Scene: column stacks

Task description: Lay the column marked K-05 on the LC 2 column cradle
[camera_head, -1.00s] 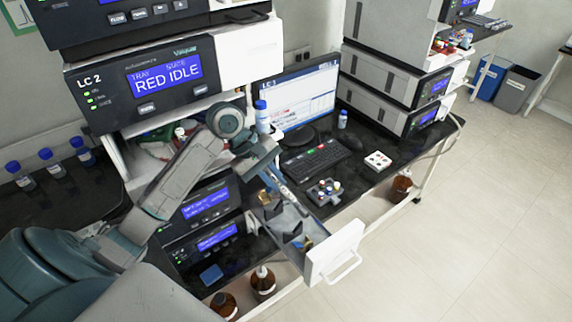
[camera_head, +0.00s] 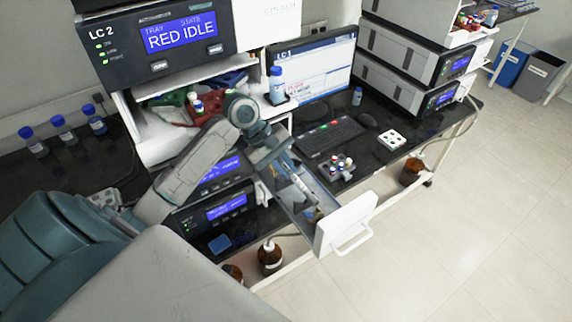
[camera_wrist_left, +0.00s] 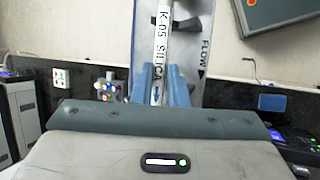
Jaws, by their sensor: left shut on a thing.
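My left gripper (camera_wrist_left: 167,88) is shut on a slim white column marked K-05 (camera_wrist_left: 162,45), whose label reads K-05 SILICA in the left wrist view. The column stands lengthwise between the two blue fingers, its lower end hidden behind my wrist. Behind it is a grey panel (camera_wrist_left: 200,22) marked FLOW with an arrow. In the head view the gripper (camera_head: 292,176) hangs over an open drawer (camera_head: 345,222), with the pale column (camera_head: 303,187) at its tip. The LC 2 unit (camera_head: 165,42) shows RED IDLE. My right gripper is not in view.
A blue-capped bottle (camera_head: 277,85) stands above. Brown bottles (camera_head: 270,257) stand below the drawer.

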